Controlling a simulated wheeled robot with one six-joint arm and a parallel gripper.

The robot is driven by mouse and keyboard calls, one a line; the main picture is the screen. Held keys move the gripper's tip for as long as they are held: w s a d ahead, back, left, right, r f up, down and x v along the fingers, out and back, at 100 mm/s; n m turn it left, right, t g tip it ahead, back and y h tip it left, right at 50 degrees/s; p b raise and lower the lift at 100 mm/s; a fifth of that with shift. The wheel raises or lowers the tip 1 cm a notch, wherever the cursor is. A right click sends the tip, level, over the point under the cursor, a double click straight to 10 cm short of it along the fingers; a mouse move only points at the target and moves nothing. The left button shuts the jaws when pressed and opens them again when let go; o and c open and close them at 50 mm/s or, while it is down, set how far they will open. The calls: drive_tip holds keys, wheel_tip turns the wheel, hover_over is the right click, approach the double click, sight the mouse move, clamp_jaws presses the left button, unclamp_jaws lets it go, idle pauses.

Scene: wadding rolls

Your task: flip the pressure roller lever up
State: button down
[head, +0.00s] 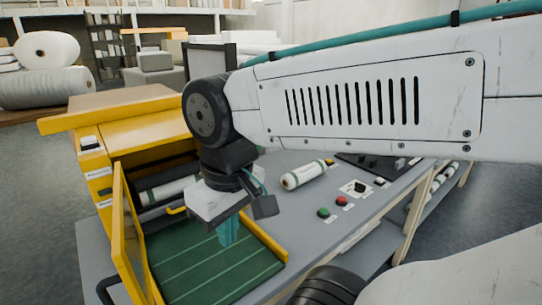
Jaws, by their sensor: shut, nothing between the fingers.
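A yellow machine (150,125) with rollers (168,190) inside stands on a grey bench. A small black knob or lever on a white plate (355,188) sits on the bench top at right; its position is too small to tell. A yellow handle-like part (177,210) shows in front of the rollers. I cannot tell which of these is the pressure roller lever. My gripper (228,236) points down over the green ribbed bed (205,265), with its teal fingers shut and empty. It is right of the yellow handle-like part and well left of the white plate. My wrist hides part of the machine opening.
A yellow-framed clear panel (132,240) stands at the bed's left. A white roll with green bands (303,175) lies on the bench (340,225). Green (323,213) and red (340,201) buttons lie right of the bed. Large wadding rolls (45,88) are far behind.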

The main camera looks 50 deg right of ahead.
drive_tip(key=w+a+f+m+g+y, duration=0.3)
drive_tip(key=w+m+y, duration=0.2)
drive_tip(key=m+y, duration=0.25)
drive_tip(key=w+d+m+t+y, duration=0.75)
drive_tip(key=w+m+t, duration=0.2)
drive_tip(key=w, duration=0.25)
drive_tip(key=w+d+f+m+t+h, duration=0.1)
drive_tip(key=d+f+m+t+h, duration=0.2)
drive_tip(key=d+m+t, duration=0.45)
drive_tip(key=w+d+f+m+t+h, duration=0.2)
drive_tip(key=d+f+m+h, duration=0.15)
drive_tip(key=d, duration=0.75)
drive_tip(key=s+d+f+m+t+h, duration=0.1)
drive_tip(key=s+d+f+m+h, duration=0.2)
drive_tip(key=d+m+h, duration=0.2)
drive_tip(key=s+d+f+m+t+h, duration=0.1)
drive_tip(key=s+d+f+m+h, duration=0.2)
drive_tip(key=d+h, duration=0.5)
drive_tip(key=d+f+m, duration=0.1)
drive_tip(key=d+m, duration=0.1)
drive_tip(key=shift+s+d+m, duration=0.25)
drive_tip(key=shift+s+m, duration=0.15)
drive_tip(key=shift+f, duration=0.1)
